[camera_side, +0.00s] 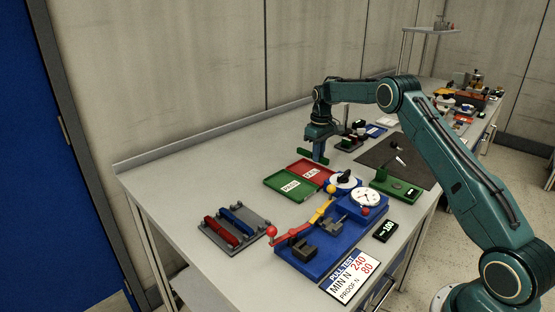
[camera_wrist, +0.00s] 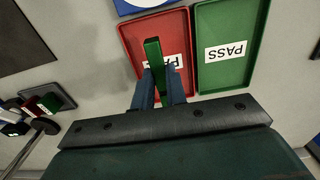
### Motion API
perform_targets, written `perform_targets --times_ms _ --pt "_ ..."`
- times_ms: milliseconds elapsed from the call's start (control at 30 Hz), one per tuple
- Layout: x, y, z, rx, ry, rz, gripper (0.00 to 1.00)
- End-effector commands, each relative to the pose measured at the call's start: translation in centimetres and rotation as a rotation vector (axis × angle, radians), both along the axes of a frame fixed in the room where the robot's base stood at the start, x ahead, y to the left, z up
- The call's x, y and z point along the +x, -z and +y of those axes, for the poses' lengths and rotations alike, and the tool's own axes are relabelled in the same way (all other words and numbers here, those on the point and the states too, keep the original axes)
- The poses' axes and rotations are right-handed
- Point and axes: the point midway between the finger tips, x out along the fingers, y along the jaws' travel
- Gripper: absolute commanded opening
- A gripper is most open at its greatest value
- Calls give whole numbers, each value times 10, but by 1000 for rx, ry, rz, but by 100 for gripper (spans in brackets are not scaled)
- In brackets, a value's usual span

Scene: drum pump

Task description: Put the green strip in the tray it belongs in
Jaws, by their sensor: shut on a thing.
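My gripper (camera_side: 319,156) is shut on the green strip (camera_side: 306,152) and holds it in the air near the back of the trays. In the wrist view, the strip (camera_wrist: 153,55) stands between my fingertips (camera_wrist: 160,88) and appears in front of the red tray (camera_wrist: 135,35). The green tray (camera_wrist: 230,22) beside it carries a PASS label. In the side view, the red tray (camera_side: 326,172) and the green tray (camera_side: 274,182) lie side by side on the bench. The red tray's label is partly hidden in the wrist view and too small to read surely in the side view.
A blue test rig (camera_side: 318,262) with a dial gauge (camera_side: 366,197) and levers stands in front of the trays. A sign (camera_side: 352,278) reads PULL TEST, MIN N 240, PROOF N 80. A grey rack (camera_side: 243,243) holds red and blue strips. The bench's back left is clear.

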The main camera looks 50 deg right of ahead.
Motion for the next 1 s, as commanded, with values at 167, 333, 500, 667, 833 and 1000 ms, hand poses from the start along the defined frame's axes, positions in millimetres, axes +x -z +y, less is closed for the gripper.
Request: perform_targets --times_ms 167,333,500,667,833,1000 --pt "0 4 0 0 1 0 0" --pt "0 12 0 0 1 0 0" --pt "0 20 0 0 2 0 0" --pt "0 23 0 1 2 -1 0" --pt "0 23 0 0 2 -1 0" --pt "0 23 0 0 2 -1 0"
